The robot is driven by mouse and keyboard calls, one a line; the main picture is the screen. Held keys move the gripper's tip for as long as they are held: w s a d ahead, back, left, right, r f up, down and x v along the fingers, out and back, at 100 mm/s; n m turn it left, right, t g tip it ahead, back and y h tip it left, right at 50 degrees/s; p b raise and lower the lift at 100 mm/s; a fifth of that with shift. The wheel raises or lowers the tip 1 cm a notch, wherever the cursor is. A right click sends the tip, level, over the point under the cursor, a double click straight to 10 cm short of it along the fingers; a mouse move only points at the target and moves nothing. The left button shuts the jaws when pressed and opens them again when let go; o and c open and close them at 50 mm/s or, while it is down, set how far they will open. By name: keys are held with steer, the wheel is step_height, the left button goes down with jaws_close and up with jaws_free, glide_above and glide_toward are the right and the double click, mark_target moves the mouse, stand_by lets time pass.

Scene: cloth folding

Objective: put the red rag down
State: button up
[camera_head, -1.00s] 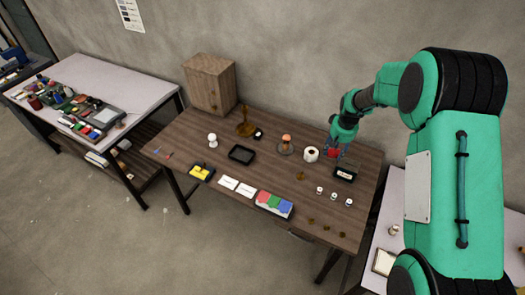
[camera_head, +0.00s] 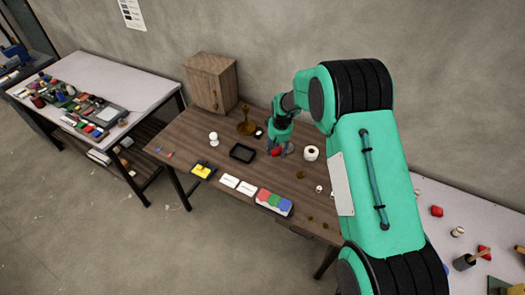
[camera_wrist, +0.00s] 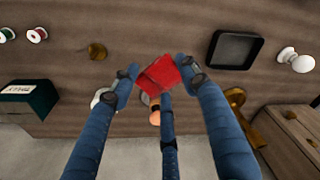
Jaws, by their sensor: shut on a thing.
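The red rag (camera_wrist: 159,73) is a small red cloth, pinched between the fingers of my gripper (camera_wrist: 158,78) in the wrist view. In the head view the red rag (camera_head: 276,152) shows just under my gripper (camera_head: 279,146), over the back middle of the brown wooden table (camera_head: 222,138). My gripper is shut on the rag. The wrist view shows an orange-topped object (camera_wrist: 155,117) and a round pale item partly hidden behind the fingers. I cannot tell whether the rag touches the table.
A wooden cabinet (camera_head: 211,82) and a brown stand (camera_head: 247,124) are at the back. A colored block set (camera_head: 273,201) lies at the front. Bare wood shows between them.

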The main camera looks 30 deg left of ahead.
steer(key=shift+s+f, duration=0.1)
steer(key=shift+f, duration=0.9)
steer(key=shift+f, duration=0.1)
glide_above(275, 169)
steer(key=shift+s+d+f, duration=0.1)
steer(key=shift+s+f, duration=0.05)
steer(key=shift+f, duration=1.4)
steer(key=shift+s+d+f, duration=0.1)
steer(key=shift+f, duration=1.4)
steer(key=shift+f, duration=0.1)
steer(key=shift+f, duration=1.8)
steer(key=o, duration=0.3)
steer(key=shift+f, duration=0.1)
steer(key=o, duration=0.4)
steer(key=shift+o, duration=0.2)
